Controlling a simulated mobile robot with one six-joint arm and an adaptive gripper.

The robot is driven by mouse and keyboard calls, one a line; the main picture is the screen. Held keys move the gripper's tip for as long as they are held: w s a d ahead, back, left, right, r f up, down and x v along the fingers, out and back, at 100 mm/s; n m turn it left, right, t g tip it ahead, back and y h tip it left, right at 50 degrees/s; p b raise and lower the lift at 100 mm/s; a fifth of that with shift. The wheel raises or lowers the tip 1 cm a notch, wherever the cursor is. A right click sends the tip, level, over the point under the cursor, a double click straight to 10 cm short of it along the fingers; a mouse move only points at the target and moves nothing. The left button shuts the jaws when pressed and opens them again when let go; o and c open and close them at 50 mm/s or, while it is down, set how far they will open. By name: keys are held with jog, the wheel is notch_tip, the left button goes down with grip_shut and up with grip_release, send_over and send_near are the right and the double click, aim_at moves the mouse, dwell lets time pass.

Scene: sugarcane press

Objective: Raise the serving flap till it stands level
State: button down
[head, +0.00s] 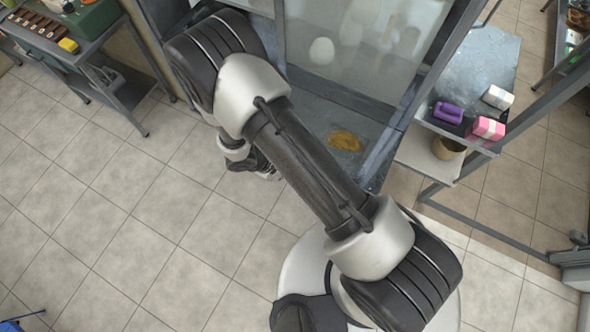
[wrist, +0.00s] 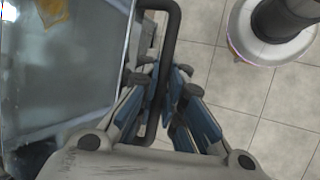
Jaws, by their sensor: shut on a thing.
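The serving flap (wrist: 65,85) appears to be the grey, worn metal panel on the left of the wrist view. It has a yellow-orange stain near its top, and a similar stained surface (head: 318,108) shows in the head view behind my arm. A dark bar handle (wrist: 172,30) runs along the panel's right edge. My gripper (wrist: 168,85) is shut on this handle, with its blue-padded fingers on either side of the bar. In the head view my arm hides most of the gripper and the handle. The flap's exact tilt cannot be told.
A glazed metal frame (head: 365,45) stands behind the flap. At right a side shelf (head: 478,62) carries a purple item (head: 448,113) and a pink-and-white block (head: 488,128). A workbench (head: 88,45) stands at upper left.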

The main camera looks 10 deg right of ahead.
jog(key=shift+w+r, duration=0.1)
jog(key=shift+r, duration=0.2)
jog(key=c, duration=2)
grip_release()
jog(key=shift+o, duration=0.2)
jog(key=v, duration=1.2)
